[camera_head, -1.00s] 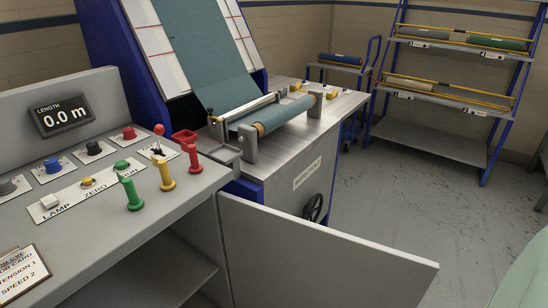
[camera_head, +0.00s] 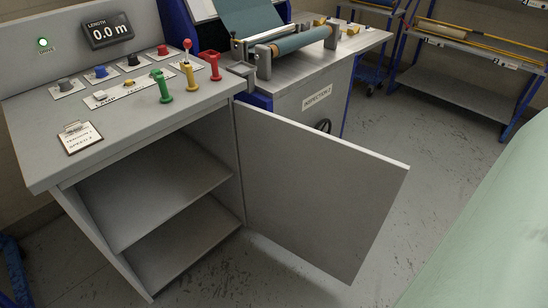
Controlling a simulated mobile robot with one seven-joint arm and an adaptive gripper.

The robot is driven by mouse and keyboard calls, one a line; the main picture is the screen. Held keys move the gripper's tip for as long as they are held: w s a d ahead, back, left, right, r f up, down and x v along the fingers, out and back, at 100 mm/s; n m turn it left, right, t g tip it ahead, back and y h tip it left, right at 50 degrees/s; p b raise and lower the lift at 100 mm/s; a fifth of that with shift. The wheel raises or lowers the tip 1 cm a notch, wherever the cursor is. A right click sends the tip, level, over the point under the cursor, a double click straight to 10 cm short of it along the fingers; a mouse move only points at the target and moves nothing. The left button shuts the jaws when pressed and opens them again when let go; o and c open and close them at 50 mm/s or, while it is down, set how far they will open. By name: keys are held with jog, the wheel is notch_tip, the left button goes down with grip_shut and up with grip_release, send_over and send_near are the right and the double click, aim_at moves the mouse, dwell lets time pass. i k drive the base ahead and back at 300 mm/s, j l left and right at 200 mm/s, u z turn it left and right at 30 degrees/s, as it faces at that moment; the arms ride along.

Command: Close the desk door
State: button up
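The desk door (camera_head: 310,195) is a flat grey panel, standing wide open. It is hinged at the right side of the desk's front opening and swings out toward the right, over the floor. The grey desk (camera_head: 125,122) is at the left, and its cupboard shows an inner shelf (camera_head: 150,195) with nothing visible on it. My gripper is not in view.
On the desk top are a clipboard (camera_head: 80,137), a length display (camera_head: 108,31), several knobs, and green, yellow and red handles. The inspection table (camera_head: 315,85) stands behind the door. A pale green surface (camera_head: 490,230) is at the right. Floor before the door is clear.

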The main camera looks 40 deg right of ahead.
aim_at(324, 199)
jog(key=l+u, duration=0.1)
jog(key=u, duration=0.3)
jog(key=l+u, duration=0.15)
jog(key=u, duration=0.25)
jog(key=l+u, duration=0.1)
jog(key=u, duration=0.3)
jog(key=k+l, duration=0.25)
jog(key=l, duration=0.2)
jog(key=k+l, duration=0.25)
jog(key=l, duration=0.2)
jog(key=k+l, duration=0.25)
jog(key=l, duration=0.2)
jog(key=k+l, duration=0.2)
jog(key=l, duration=0.25)
jog(key=k+l, duration=0.25)
jog(key=l, duration=0.25)
jog(key=k+l, duration=0.25)
jog(key=l, duration=0.2)
jog(key=k+l, duration=0.25)
jog(key=l, duration=0.2)
jog(key=k+l, duration=0.25)
jog(key=l, duration=0.2)
jog(key=k+z, duration=0.35)
jog(key=k+l, duration=0.05)
jog(key=k, duration=0.05)
